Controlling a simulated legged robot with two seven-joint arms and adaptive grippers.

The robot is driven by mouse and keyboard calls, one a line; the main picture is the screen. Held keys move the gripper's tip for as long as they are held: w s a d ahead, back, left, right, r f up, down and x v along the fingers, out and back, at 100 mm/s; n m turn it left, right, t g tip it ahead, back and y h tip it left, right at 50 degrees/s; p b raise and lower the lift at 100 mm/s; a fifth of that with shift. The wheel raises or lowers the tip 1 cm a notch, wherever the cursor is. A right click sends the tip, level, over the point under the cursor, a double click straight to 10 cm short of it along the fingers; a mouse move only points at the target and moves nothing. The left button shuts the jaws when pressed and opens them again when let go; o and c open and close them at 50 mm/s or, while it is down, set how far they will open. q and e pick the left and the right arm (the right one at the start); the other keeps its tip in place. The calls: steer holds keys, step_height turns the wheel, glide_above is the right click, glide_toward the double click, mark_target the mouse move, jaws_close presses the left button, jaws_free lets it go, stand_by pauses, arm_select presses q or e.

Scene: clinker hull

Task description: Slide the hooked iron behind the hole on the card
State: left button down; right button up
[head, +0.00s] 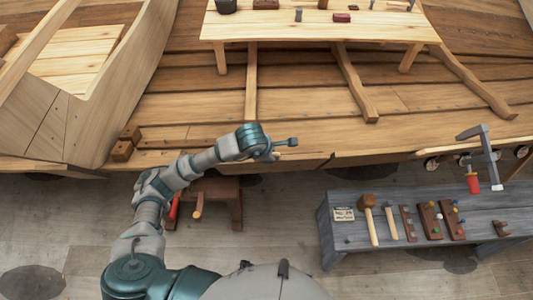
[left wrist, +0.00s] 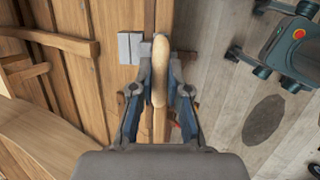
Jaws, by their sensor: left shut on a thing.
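My left gripper (head: 273,149) reaches out over the lower edge of the planked hull, right of a wooden stool. In the left wrist view the gripper (left wrist: 162,88) is shut on a pale wooden handle (left wrist: 160,62), which lies lengthwise between the fingers. What the handle belongs to is not clear, and I cannot make out a hook. Two small grey blocks (left wrist: 131,48) show left of the handle. A small pale card (head: 343,214) with dark writing is on the grey bench; its lettering is too small to read. My right gripper is not in view.
The grey bench (head: 335,243) carries a mallet (head: 367,205), a hammer (head: 390,215) and wooden racks (head: 430,218). A red-handled clamp (head: 472,180) hangs by the hull edge. A wooden stool (head: 222,190) stands below my arm. A worktable (head: 310,28) stands at the back.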

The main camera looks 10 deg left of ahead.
arm_select(q)
steer(key=shift+w+d, duration=0.1)
steer(key=shift+d, duration=0.25)
steer(key=shift+r, duration=0.1)
stand_by(0.5)
steer(key=c, duration=1.1)
jaws_free()
steer(key=shift+o, duration=0.2)
steer(key=shift+r+p, duration=1.8)
steer(key=shift+r, duration=2.2)
